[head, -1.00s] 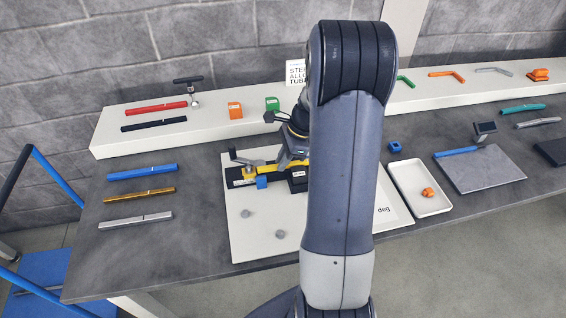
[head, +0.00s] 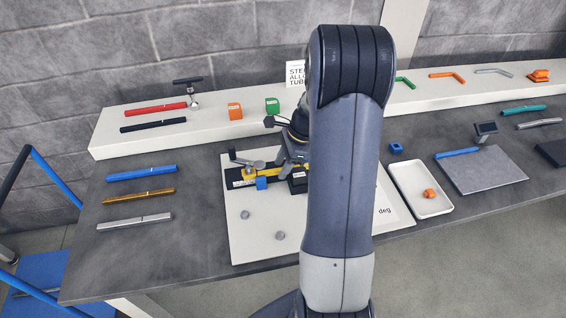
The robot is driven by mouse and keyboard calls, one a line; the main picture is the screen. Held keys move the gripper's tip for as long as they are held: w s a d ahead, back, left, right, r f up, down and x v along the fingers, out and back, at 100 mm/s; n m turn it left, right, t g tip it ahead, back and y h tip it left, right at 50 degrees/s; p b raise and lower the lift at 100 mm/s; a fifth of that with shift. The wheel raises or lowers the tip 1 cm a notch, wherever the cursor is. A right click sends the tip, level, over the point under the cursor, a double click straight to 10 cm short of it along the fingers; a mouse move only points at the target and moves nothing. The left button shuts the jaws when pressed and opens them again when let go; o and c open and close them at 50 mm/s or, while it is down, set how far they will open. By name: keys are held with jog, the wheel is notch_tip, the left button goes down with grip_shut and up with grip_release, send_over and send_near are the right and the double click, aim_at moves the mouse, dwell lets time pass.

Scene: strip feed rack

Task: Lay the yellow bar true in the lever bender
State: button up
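The lever bender (head: 237,180) is a black fixture with a lever and a round grey die, on a white board. The yellow bar (head: 272,171) lies along the bender, behind a small blue block (head: 261,183). Its right part is hidden by my gripper and arm, so I cannot tell whether it lies fully true. My gripper (head: 288,164) is at the bar's visible right part, pointing down. Its fingertips are small and partly hidden, so I cannot tell whether they grip the bar.
The white board (head: 265,225) carries two grey pegs. Blue, brass and silver bars lie on the bench to the left. A white tray (head: 405,178) with an orange piece stands to the right. A raised white shelf (head: 180,112) runs behind.

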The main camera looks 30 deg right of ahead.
jog(key=v, duration=1.1)
jog(key=shift+b, duration=0.3)
jog(key=shift+f, duration=0.1)
jog(key=p+x, duration=0.1)
jog(key=x, duration=0.9)
jog(key=shift+a+f, duration=0.25)
jog(key=shift+r, duration=0.3)
